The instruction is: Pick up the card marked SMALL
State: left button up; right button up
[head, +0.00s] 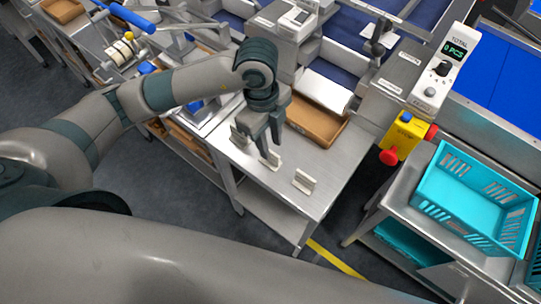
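Three small pale cards stand in a slanting row on the steel table (325,205): a left card (237,137), a middle card (274,161) and a right card (304,182). Their print is too small to read, so I cannot tell which is marked SMALL. My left gripper (270,152) points down just above or beside the middle card, with its fingers apart. I cannot tell whether the fingers touch that card. The left card is partly hidden by the gripper. The right card is clear of it. My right gripper is not in view.
A brown tray (316,135) lies behind the cards, under a white sloping chute (320,90). A yellow box with red knobs (399,140) stands off the table's right side. A turquoise crate (444,205) sits on a stand further right. The table's front right is clear.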

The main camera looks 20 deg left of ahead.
aim_at(271, 151)
pick_arm(q)
jog(key=shift+f+p, duration=0.4)
jog(key=shift+p, duration=0.05)
notch_tip(271, 151, down, 3)
jog(key=shift+f+p, duration=0.1)
jog(key=shift+p, duration=0.7)
jog(key=shift+f, duration=0.6)
jog(key=shift+d, duration=0.1)
grip_shut()
